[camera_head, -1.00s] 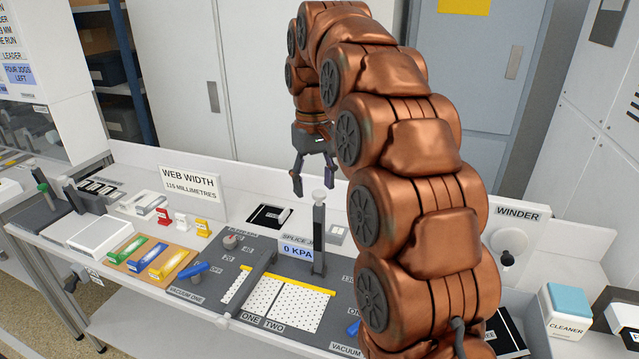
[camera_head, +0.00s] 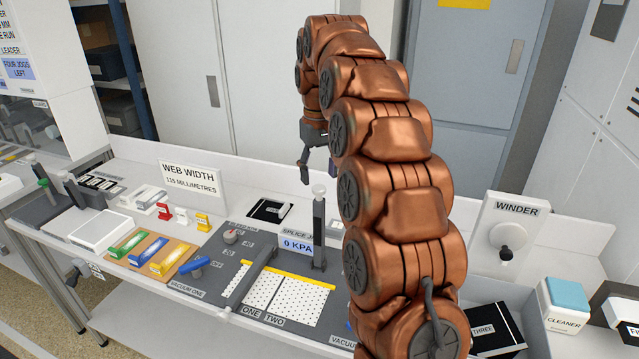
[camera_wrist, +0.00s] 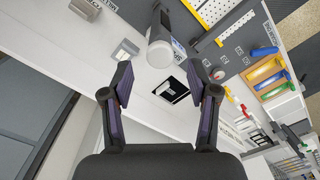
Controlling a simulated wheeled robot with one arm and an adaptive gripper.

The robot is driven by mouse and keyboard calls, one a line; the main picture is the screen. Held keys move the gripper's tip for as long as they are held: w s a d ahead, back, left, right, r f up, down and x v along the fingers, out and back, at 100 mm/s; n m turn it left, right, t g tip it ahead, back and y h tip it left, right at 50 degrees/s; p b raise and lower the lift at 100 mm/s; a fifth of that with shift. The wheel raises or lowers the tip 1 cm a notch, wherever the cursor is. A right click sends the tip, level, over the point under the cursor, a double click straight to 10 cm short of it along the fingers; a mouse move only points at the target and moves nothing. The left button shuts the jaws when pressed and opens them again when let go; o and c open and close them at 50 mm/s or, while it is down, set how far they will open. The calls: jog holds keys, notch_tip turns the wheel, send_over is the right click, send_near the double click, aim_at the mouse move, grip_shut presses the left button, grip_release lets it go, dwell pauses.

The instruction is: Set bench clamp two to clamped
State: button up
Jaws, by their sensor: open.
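Two bar clamps with white knobs are on the dark splice panel (camera_head: 215,258). The bar at the pad labelled TWO, which I take for clamp two (camera_head: 318,235), stands upright with its white knob (camera_head: 319,190) on top. The other bar (camera_head: 262,266) lies down along the pad labelled ONE. My gripper (camera_head: 319,167) is open and empty, above and behind the upright bar; one finger is partly hidden by my arm. In the wrist view the upright clamp's white knob (camera_wrist: 160,53) is ahead of my open fingers (camera_wrist: 160,78), apart from them.
A 0 KPA display (camera_head: 298,245) is beside the upright bar. A blue vacuum lever (camera_head: 193,264), a WEB WIDTH sign (camera_head: 189,179) and coloured blocks (camera_head: 150,250) are to the left. The winder (camera_head: 508,235) and cleaner box (camera_head: 565,305) are to the right. My arm hides the panel's right part.

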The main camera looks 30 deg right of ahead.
aim_at(319, 187)
jog(key=shift+f+p, duration=0.45)
jog(key=shift+f, duration=1.25)
grip_shut()
